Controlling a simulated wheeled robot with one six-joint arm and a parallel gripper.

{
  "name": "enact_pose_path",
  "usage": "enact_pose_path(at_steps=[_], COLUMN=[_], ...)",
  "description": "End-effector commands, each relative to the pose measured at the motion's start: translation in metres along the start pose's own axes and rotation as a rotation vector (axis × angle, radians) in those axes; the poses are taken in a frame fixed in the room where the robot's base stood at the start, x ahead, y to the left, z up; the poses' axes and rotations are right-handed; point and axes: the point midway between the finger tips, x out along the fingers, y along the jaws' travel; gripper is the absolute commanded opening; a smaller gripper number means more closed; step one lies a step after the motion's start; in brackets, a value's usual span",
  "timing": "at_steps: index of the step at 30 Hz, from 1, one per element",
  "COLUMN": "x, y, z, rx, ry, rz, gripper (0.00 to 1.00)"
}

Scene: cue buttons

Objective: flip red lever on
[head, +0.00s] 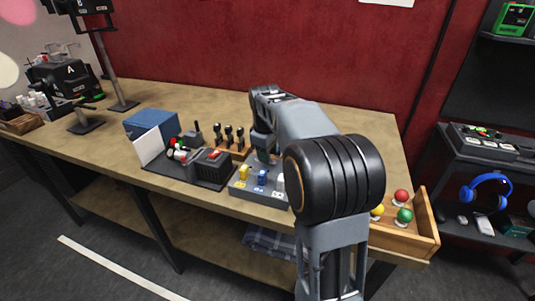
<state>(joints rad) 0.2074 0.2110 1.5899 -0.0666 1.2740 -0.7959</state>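A red-topped control (213,155) sits on a dark block on the black mat (160,169), left of my arm. I cannot tell whether it is the red lever or how it is set. A grey panel (262,194) at the table's front edge has a yellow lever (244,173) and a blue lever (262,177); my arm hides its right end. My gripper (266,156) points down just behind this panel, right of the red-topped control. Its fingers are too small and partly hidden to read.
Several black-knobbed levers (229,134) stand on a wooden base behind the mat. A blue box (151,123) and a white panel (148,146) stand at left.

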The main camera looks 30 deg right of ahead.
Motion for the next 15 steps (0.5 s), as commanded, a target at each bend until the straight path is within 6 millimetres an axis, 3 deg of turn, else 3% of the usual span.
enact_pose_path(at_steps=[8,15], x=[0.0007,0.0005], y=[-0.0001,-0.0001], z=[-0.0001,-0.0002], rx=[0.000,0.000], ry=[0.000,0.000], rz=[0.000,0.000], gripper=[0.38,0.15])
